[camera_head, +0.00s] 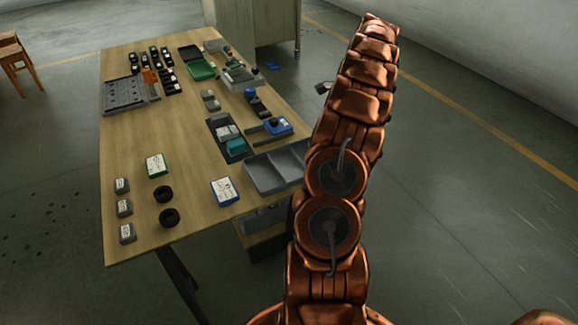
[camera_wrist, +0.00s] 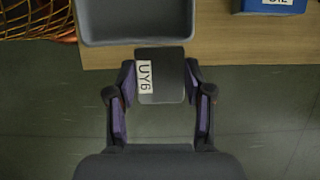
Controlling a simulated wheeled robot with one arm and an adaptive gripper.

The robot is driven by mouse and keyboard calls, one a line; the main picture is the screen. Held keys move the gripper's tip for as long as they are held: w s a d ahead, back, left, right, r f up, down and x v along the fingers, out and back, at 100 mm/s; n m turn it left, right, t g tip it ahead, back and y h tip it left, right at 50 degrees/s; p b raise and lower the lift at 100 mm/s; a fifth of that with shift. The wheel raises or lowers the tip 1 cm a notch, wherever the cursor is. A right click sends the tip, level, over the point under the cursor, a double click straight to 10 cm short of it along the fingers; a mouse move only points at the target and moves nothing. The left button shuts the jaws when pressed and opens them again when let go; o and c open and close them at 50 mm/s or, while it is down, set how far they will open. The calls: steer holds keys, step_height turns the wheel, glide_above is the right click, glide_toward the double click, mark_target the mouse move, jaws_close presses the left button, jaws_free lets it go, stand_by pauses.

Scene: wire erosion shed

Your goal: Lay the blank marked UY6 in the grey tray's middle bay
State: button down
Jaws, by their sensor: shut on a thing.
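The blank marked UY6 (camera_wrist: 168,70) is a dark grey block with a white label on its left side in the wrist view. My gripper (camera_wrist: 160,80) is shut on it, one finger at each side. The blank shows just below the grey tray (camera_wrist: 185,40), past the table edge with floor behind it. Only part of the tray shows there. In the head view the grey tray (camera_head: 262,190) lies at the table's right edge, with divided bays, and my arm covers its right end. My gripper and the blank are hidden there behind my arm.
A blue-edged labelled card (camera_head: 225,191) lies left of the tray on the wooden table (camera_head: 190,215). A blue labelled thing (camera_wrist: 270,5) shows in the wrist view. A dark tray with grey and teal pieces (camera_head: 236,146) and a blue block (camera_head: 279,125) sit behind the tray.

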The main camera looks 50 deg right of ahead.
steer(key=p, duration=0.2)
glide_above(286, 167)
steer(key=d, duration=0.2)
steer(key=shift+s+a+f, duration=0.25)
steer(key=shift+s+f, duration=0.05)
steer(key=shift+f, duration=0.35)
steer(key=shift+a+f, duration=0.15)
steer(key=shift+a, duration=0.05)
steer(key=shift+f+p, duration=0.45)
steer(key=shift+f, duration=1.2)
steer(key=shift+c, duration=2.2)
jaws_free()
steer(key=shift+f, duration=0.15)
steer(key=b+v, duration=0.2)
steer(key=v, duration=1)
